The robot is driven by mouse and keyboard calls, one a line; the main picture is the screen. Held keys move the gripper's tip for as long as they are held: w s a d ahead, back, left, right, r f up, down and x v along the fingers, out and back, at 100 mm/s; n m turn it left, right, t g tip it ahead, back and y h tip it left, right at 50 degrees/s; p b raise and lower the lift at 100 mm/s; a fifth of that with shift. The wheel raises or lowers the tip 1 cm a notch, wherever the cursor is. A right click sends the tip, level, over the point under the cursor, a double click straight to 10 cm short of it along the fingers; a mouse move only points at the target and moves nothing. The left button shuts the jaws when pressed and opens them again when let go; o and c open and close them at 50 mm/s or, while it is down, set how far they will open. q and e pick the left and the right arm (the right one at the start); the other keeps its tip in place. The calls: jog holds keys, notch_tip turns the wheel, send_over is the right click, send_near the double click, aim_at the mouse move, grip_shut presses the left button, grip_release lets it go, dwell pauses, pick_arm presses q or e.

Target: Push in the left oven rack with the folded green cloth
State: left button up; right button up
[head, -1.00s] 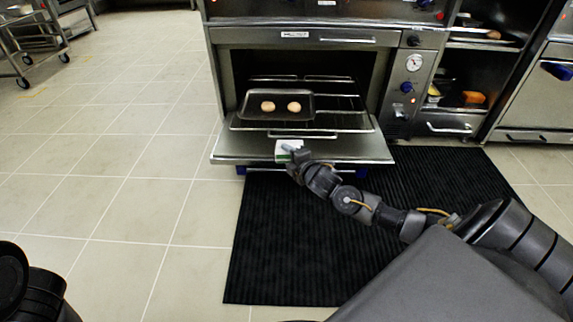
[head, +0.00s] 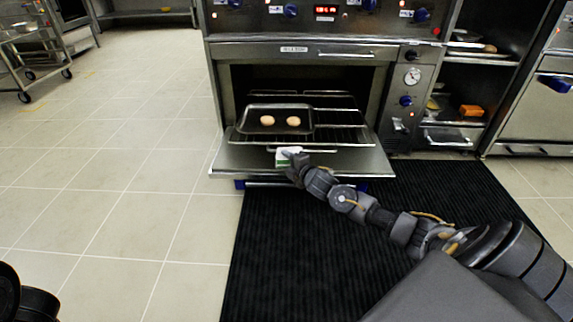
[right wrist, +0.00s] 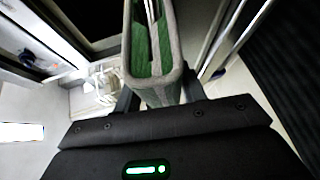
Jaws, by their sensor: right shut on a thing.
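The open oven (head: 290,48) faces me with its door (head: 345,162) folded down flat. A wire rack (head: 345,139) sticks partway out over the door. A dark tray (head: 256,137) with two round brown pieces of food (head: 280,121) sits on its left part. My right gripper (head: 290,157) is shut on the folded green cloth (head: 283,153), over the door at the rack's front bar; whether they touch is unclear. In the right wrist view the cloth (right wrist: 150,60) stands between the fingers, green inside with a grey edge. My left gripper is out of view.
A black ribbed mat (head: 290,240) covers the floor before the oven. Shelves with an orange block (head: 471,111) stand to the right. A wheeled metal cart (head: 40,50) is at the far left. The tiled floor on the left is clear.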

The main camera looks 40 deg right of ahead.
jog(key=shift+f, duration=0.1)
dwell(0.3)
jog(key=shift+f, duration=0.25)
jog(key=shift+p, duration=0.3)
dwell(0.5)
jog(key=shift+w+d, duration=0.1)
jog(key=shift+w, duration=0.05)
dwell(0.3)
jog(key=shift+w+d+f+b, duration=0.25)
jog(key=shift+w+d+b, duration=0.15)
jog(key=shift+w+d, duration=0.3)
jog(key=shift+w+f, duration=0.1)
jog(key=shift+w, duration=0.05)
dwell(0.3)
